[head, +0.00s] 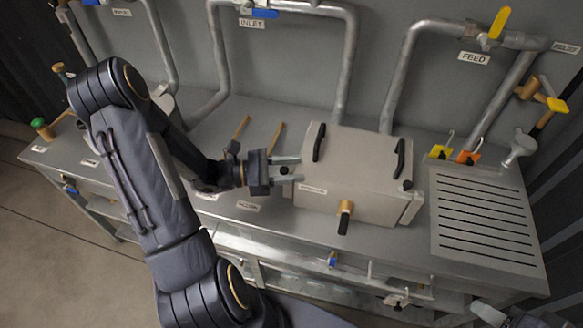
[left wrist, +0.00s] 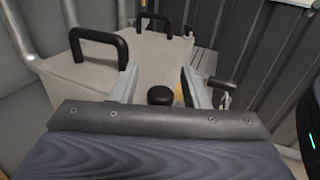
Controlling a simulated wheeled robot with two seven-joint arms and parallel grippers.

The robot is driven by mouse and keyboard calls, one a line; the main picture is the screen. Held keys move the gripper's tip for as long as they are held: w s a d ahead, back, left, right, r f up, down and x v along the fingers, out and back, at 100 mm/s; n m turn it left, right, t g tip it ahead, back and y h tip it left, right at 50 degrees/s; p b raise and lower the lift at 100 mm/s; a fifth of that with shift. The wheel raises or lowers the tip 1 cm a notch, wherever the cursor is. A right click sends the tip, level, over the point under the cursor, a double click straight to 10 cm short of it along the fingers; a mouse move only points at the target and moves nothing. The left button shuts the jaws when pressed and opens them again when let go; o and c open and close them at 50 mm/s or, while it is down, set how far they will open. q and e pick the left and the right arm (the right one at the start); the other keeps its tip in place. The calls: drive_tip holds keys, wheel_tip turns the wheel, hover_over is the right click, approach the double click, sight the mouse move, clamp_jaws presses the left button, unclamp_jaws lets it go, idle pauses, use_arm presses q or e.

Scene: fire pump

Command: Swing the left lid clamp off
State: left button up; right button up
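The grey strainer box (head: 350,170) sits on the bench with two black handles on its lid. My left gripper (head: 284,170) is at the box's left side, its light fingers pointing at it. In the left wrist view the fingers stand apart, with a round black knob (left wrist: 160,95), apparently the left lid clamp's, between them. I cannot tell whether they touch it. In the head view this clamp is mostly hidden by the gripper. A black knob (head: 405,185) shows at the box's right end. What seems to be my right gripper (head: 490,313) is cut off at the bottom right.
A brass valve with a black lever (head: 344,217) sticks out from the box front. Grey pipes (head: 345,70) rise behind. A slotted drain plate (head: 485,220) lies to the right. Two wooden-handled tools (head: 275,138) lie behind my left gripper.

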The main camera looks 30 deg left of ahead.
use_arm(q)
drive_tip(key=b+v, duration=0.2)
drive_tip(key=v, duration=0.6)
idle(0.7)
